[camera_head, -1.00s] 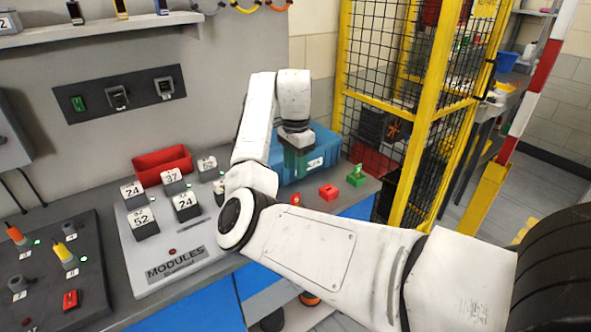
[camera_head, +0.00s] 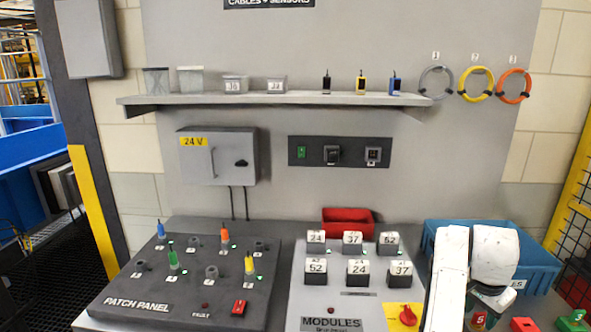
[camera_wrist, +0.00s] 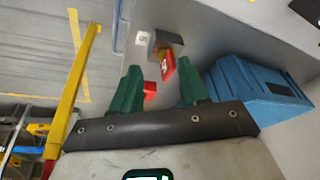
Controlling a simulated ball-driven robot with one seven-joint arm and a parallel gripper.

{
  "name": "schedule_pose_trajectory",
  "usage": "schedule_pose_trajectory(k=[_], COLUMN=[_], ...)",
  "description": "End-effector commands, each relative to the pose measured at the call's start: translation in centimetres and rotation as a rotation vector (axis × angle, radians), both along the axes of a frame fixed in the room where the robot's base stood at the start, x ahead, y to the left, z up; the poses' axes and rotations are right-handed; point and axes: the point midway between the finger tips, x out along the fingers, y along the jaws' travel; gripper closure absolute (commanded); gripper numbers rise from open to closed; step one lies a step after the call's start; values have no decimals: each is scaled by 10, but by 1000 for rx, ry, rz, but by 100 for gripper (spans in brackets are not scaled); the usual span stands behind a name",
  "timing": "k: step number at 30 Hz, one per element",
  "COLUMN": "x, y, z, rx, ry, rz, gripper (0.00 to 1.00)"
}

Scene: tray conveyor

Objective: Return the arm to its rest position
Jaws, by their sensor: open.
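My gripper (camera_wrist: 158,88) shows in the wrist view with its two green fingers spread apart and nothing between them. My white arm (camera_head: 466,270) is bent at the bottom right of the head view, in front of the blue bin (camera_head: 540,255). The fingers cannot be made out in the head view.
The module panel (camera_head: 330,308) with several numbered blocks lies left of my arm. Farther left is the patch panel (camera_head: 140,302). A red tray (camera_head: 348,222) stands behind the modules. A green block (camera_head: 574,321) lies at the right. A shelf (camera_head: 270,98) spans the wall.

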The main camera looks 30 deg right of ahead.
Motion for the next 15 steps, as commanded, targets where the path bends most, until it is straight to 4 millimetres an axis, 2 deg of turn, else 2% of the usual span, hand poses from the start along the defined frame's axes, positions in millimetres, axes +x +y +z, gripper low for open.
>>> schedule_pose_trajectory(k=[5, 8, 11, 15], x=[2, 5, 4, -4], y=[41, 74, 113, 177], z=[-27, -42, -57, -77], rx=[-105, -149, -180, -196], ry=[34, 44, 49, 39], rz=[305, 503, 710, 1003], gripper=[56, 56, 56, 56])
